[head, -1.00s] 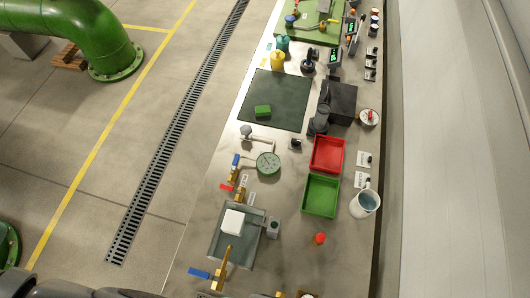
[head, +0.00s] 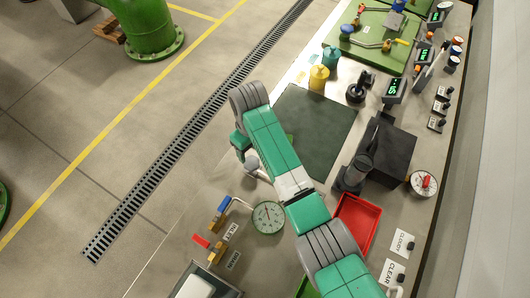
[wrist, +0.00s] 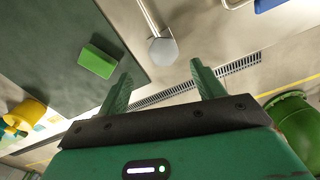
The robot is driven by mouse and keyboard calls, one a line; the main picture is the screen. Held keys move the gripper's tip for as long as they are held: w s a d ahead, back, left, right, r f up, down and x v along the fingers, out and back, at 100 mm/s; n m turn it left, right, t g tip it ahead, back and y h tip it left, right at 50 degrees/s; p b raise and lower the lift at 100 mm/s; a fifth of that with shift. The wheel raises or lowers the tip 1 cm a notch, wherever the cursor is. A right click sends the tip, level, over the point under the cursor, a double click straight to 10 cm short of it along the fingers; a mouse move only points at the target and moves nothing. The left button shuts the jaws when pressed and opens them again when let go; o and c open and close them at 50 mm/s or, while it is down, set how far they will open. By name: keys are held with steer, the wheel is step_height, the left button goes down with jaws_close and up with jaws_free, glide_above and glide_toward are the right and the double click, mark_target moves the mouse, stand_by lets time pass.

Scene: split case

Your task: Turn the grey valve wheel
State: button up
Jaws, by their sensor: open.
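A grey, many-sided knob on a pale stem, which looks like the valve wheel, shows in the wrist view (wrist: 163,51). In the head view the grey wheel (head: 251,163) is beside the dark mat's near left corner, partly hidden by my arm. My gripper (wrist: 160,72) is open and empty. In the wrist view the wheel appears between and beyond the two fingertips, apart from them. In the head view my arm reaches over the bench and its hand hangs just above the wheel in the picture; the fingertips are not clear there.
A green block (wrist: 97,61) lies on the dark mat (head: 318,125). A round gauge (head: 268,217) and blue- and red-handled valves stand nearer. A red tray (head: 360,222), a black box (head: 392,152) and a yellow container (head: 318,77) are also on the bench.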

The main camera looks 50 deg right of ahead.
mark_target(253, 163)
steer(key=shift+a+f, duration=0.25)
steer(key=shift+f, duration=0.1)
step_height(253, 163, down, 7)
steer(key=shift+f+b, duration=0.1)
steer(key=shift+b, duration=0.6)
steer(key=shift+c, duration=0.2)
steer(key=c, duration=0.9)
